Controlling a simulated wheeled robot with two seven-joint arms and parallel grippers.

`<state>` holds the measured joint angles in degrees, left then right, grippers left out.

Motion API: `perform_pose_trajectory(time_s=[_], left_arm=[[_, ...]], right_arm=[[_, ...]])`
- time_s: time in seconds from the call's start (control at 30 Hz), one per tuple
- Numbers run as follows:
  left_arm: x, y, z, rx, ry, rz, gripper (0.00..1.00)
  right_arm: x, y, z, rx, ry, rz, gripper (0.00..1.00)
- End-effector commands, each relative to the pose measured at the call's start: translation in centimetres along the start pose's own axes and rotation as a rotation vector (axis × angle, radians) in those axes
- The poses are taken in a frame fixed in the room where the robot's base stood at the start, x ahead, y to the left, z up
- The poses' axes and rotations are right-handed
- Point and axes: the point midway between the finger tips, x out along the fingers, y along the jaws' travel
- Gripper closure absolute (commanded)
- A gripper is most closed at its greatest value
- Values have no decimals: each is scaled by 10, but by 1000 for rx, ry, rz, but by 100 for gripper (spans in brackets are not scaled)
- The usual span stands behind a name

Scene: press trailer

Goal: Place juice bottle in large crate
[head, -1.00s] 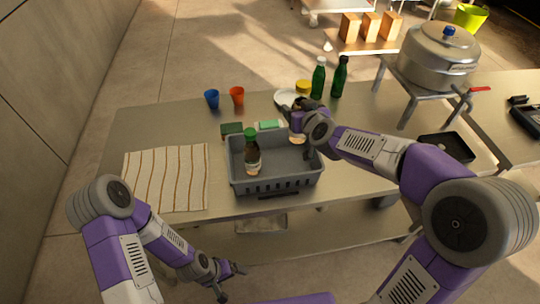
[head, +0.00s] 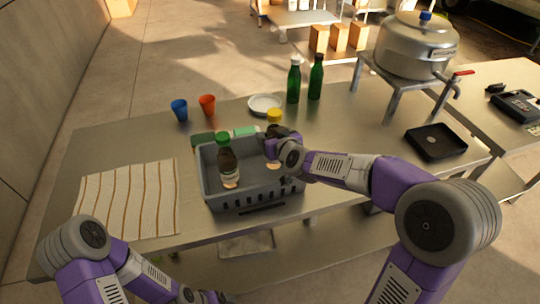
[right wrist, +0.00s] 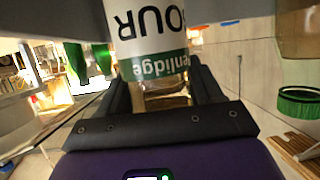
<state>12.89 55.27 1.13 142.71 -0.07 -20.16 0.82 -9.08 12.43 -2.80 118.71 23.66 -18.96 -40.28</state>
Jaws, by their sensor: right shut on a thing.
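The grey crate (head: 255,201) stands on the metal table. A brown bottle with a green cap (head: 228,165) stands upright in its left half; its cap also shows at the right of the right wrist view (right wrist: 299,103). My right gripper (head: 274,140) is shut on a juice bottle with a yellow cap (head: 274,116), upright over the crate's right half. In the right wrist view its white and green label (right wrist: 150,45) shows between the fingers. My left gripper (head: 207,296) is cut off at the bottom edge.
A striped cloth (head: 128,200) lies left of the crate. Blue (head: 179,110) and orange (head: 207,105) cups, a white plate (head: 265,104) and two green bottles (head: 294,80) stand behind it. A black tray (head: 436,142) and a large pot (head: 416,46) are at right.

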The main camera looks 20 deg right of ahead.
Motion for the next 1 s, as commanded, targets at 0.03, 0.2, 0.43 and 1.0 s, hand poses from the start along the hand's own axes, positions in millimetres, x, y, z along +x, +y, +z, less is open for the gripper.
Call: perform_pose_trajectory(time_s=[0.03,0.2,0.43,1.0], left_arm=[[4,-2,0,0,0,0,5],[9,-3,0,0,0,0,5],[26,-10,-1,0,0,0,5],[27,-10,-1,0,0,0,5]], right_arm=[[2,0,3,-1,5,1,93],[5,0,11,1,6,1,93],[17,0,39,-1,5,0,93],[18,0,43,1,1,0,12]])
